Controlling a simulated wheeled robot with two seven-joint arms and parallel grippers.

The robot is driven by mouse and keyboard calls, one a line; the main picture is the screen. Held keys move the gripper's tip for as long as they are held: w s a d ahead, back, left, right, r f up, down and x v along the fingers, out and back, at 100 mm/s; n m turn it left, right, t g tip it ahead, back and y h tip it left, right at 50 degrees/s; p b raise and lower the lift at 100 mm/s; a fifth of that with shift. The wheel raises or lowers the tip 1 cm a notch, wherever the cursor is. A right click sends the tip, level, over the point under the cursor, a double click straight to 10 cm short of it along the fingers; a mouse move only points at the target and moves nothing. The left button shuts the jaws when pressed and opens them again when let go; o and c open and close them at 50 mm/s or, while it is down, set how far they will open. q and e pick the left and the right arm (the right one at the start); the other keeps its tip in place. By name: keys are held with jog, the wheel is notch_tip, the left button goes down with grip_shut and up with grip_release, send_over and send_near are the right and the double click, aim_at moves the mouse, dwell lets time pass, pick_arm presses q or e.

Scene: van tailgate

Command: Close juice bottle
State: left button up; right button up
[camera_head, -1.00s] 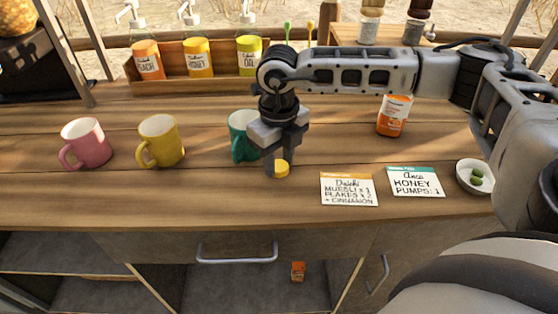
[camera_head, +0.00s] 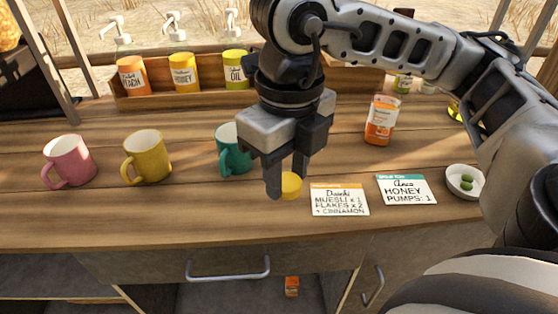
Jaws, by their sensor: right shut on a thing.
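The juice bottle (camera_head: 380,121), orange with a label, stands upright on the wooden counter, right of my right gripper. Its top is pale and too small to make out well. My right gripper (camera_head: 286,187) points down over the middle of the counter, left of the bottle and apart from it. It is shut on a round yellow cap (camera_head: 292,185), partly hidden behind the nearer finger. I cannot tell exactly how high the cap is above the counter. My left gripper is not in view.
Pink (camera_head: 69,161), yellow (camera_head: 147,157) and green (camera_head: 232,149) mugs stand left. Two order cards (camera_head: 340,200) and a small white bowl (camera_head: 464,181) lie right. A wooden rack (camera_head: 160,101) with pump bottles is behind. The front left counter is clear.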

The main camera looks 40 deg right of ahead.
jog(key=shift+s+a+r, duration=0.15)
jog(key=shift+s, duration=0.25)
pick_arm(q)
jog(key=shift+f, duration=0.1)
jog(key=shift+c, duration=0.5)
pick_arm(e)
jog(key=shift+w, duration=0.1)
jog(key=n, duration=0.2)
jog(key=shift+w+a+f+n, duration=0.15)
jog(key=shift+w+f+n, duration=0.15)
jog(key=shift+w+f, duration=0.05)
jog(key=w+f+n, duration=0.2)
jog(key=f+n, duration=0.1)
jog(key=n, duration=0.6)
jog(key=w+a+f+n, duration=0.1)
jog(key=w+f+n, duration=0.2)
jog(key=n, duration=0.7)
jog(key=w+f+n, duration=0.3)
jog(key=n, duration=0.6)
jog(key=shift+a+f, duration=0.1)
jog(key=shift+a, duration=0.15)
jog(key=n, duration=0.2)
jog(key=f+n, duration=0.1)
jog(key=shift+w+n, duration=0.3)
